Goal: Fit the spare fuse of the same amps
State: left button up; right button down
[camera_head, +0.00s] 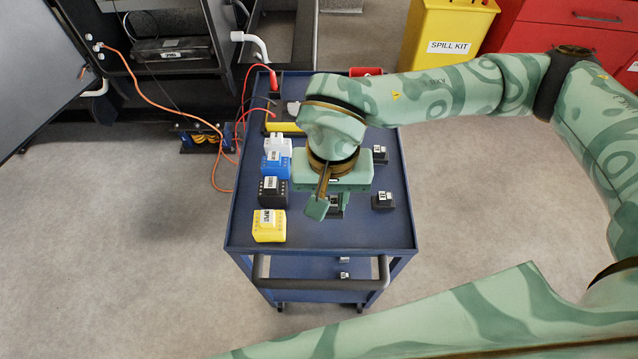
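Two small black blocks with white labels, possibly fuses, sit on the right side of the blue cart (300,238): one farther back (380,154) and one nearer (383,201). Their labels are too small to read. My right gripper (328,208) points down over the middle of the cart top. A similar dark labelled piece (336,203) shows beside its fingers, partly hidden; I cannot tell whether it is gripped. A left column holds a white block (277,147), a blue block (276,166), a black block (272,191) and a yellow block (269,226). My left gripper is out of view.
An open dark cabinet (160,50) stands at the back left, with orange and red leads (160,104) running out. A yellow spill kit bin (440,40) and red cabinet (545,25) stand at the back right. Small pieces (344,274) lie on the lower shelf.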

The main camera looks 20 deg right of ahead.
jog(key=w+f, duration=0.2)
jog(key=w, duration=0.1)
jog(key=w+f+b, duration=0.1)
jog(key=w+f, duration=0.2)
jog(key=w+d+f+b, duration=0.1)
jog(key=w+f, duration=0.1)
jog(key=shift+w+d+f, duration=0.1)
jog(key=shift+w+f, duration=0.05)
jog(key=shift+w, duration=0.25)
jog(key=shift+w+f+b, duration=0.2)
jog(key=shift+f+b, duration=0.2)
jog(key=shift+f, duration=0.55)
jog(key=shift+w+f+b, duration=0.15)
jog(key=shift+f+b, duration=0.2)
jog(key=shift+f, duration=0.6)
jog(key=shift+f, duration=0.15)
jog(key=c, duration=1.1)
grip_release()
jog(key=shift+c, duration=0.2)
